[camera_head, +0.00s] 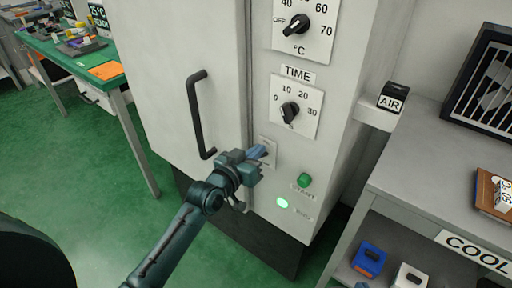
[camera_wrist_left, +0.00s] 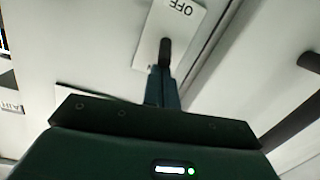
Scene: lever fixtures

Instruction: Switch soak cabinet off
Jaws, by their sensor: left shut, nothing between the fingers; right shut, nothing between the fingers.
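The soak cabinet (camera_head: 160,70) is a tall pale cabinet with a black door handle (camera_head: 202,115). Its switch plate (camera_head: 271,158) is low on the control panel, partly hidden behind my left gripper (camera_head: 262,152). In the left wrist view the plate (camera_wrist_left: 152,40) carries an upside-down OFF label and a dark lever (camera_wrist_left: 165,50). The left gripper's closed fingertips (camera_wrist_left: 160,75) are right at the lever; I cannot tell whether they touch it. Nothing is held. A round green lamp (camera_head: 282,202) glows below. My right gripper is not in view.
A temperature dial (camera_head: 298,24), a TIME dial (camera_head: 290,112) and a green button (camera_head: 304,180) share the panel. An AIR box (camera_head: 393,97) juts out at right, above a grey bench (camera_head: 425,150). A green-topped table (camera_head: 75,62) stands left. Green floor (camera_head: 90,180) is open at lower left.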

